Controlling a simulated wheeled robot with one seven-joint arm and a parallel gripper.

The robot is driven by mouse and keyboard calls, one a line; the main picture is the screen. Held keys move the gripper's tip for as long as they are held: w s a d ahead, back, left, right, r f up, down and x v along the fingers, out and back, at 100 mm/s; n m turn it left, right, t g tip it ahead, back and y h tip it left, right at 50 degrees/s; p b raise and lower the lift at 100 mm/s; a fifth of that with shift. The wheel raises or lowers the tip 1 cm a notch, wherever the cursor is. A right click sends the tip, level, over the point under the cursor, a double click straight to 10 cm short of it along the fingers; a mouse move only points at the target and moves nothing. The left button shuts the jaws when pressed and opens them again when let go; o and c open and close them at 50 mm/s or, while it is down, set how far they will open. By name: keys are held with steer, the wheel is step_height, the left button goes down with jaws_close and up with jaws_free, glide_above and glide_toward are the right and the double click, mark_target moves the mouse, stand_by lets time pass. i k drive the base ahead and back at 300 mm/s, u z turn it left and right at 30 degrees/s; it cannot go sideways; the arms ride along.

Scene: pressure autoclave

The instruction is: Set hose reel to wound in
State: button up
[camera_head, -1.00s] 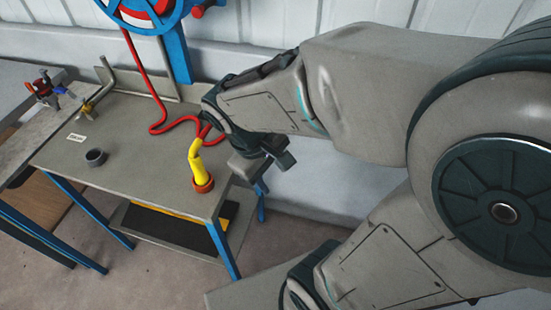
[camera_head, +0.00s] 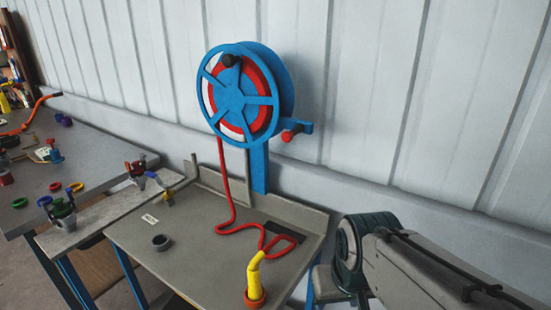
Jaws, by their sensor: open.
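The hose reel (camera_head: 232,98) is a blue spoked wheel with a red and white drum, upright on a blue post (camera_head: 259,168). A dark crank knob (camera_head: 231,60) sits at the top of its face. A red-tipped lever (camera_head: 292,132) sticks out at its lower right. The red hose (camera_head: 224,180) hangs from the reel and lies in a loose loop on the bench. A yellow nozzle (camera_head: 254,275) stands in an orange-red ring at the bench front. My gripper (camera_head: 345,292) is at the bottom, right of the nozzle, open, apart from the reel and partly cut off.
The grey bench (camera_head: 200,240) has a raised back edge and holds a small dark cup (camera_head: 161,242) and a white label (camera_head: 150,219). A ribbed wall (camera_head: 400,90) is behind.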

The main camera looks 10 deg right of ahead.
mark_target(250, 86)
steer(key=z, duration=2.4)
steer(key=k, duration=0.9)
steer(key=u, duration=1.85)
steer(key=i, duration=0.5)
steer(key=z, duration=0.05)
